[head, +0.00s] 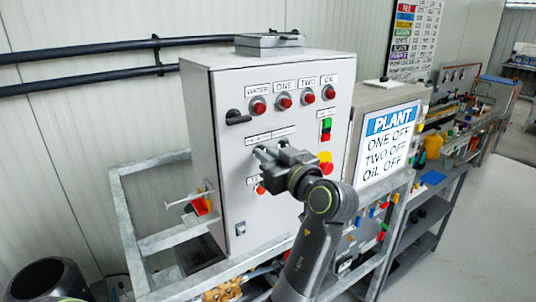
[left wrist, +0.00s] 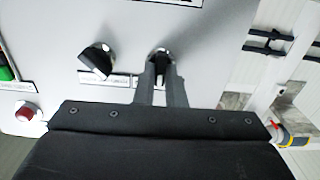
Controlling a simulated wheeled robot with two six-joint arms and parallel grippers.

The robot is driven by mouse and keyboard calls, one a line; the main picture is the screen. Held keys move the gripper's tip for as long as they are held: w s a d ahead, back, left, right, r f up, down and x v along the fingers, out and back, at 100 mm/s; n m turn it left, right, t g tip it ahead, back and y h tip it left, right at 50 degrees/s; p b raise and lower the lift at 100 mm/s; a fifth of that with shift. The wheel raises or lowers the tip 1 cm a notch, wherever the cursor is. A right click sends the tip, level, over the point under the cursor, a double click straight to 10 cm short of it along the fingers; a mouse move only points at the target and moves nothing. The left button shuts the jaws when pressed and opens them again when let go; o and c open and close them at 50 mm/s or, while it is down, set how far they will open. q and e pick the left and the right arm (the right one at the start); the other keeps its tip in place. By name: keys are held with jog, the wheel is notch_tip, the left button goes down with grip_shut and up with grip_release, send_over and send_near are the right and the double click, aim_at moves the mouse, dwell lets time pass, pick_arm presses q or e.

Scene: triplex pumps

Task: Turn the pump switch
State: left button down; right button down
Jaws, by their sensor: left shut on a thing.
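The grey pump control cabinet (head: 240,110) stands in the middle of the head view. Two black rotary switches sit on its front. In the left wrist view, one switch knob (left wrist: 163,57) is between my left gripper's fingers (left wrist: 160,75), partly hidden by them. The other black knob (left wrist: 95,62) is beside it, tilted and free. My right gripper is not in view.
Red lamps (head: 284,101) labelled WATER, ONE, TWO and OIL line the panel top. A red emergency button (head: 326,168) on yellow is right of my gripper. A PLANT display (head: 390,142) reads ONE OFF, TWO OFF, OIL OFF. A metal frame (head: 150,220) surrounds the cabinet.

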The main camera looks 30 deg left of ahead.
pick_arm(q)
jog(key=shift+r, duration=0.15)
jog(key=c, duration=1.5)
grip_release()
jog(key=shift+a, duration=0.1)
jog(key=shift+f, duration=0.2)
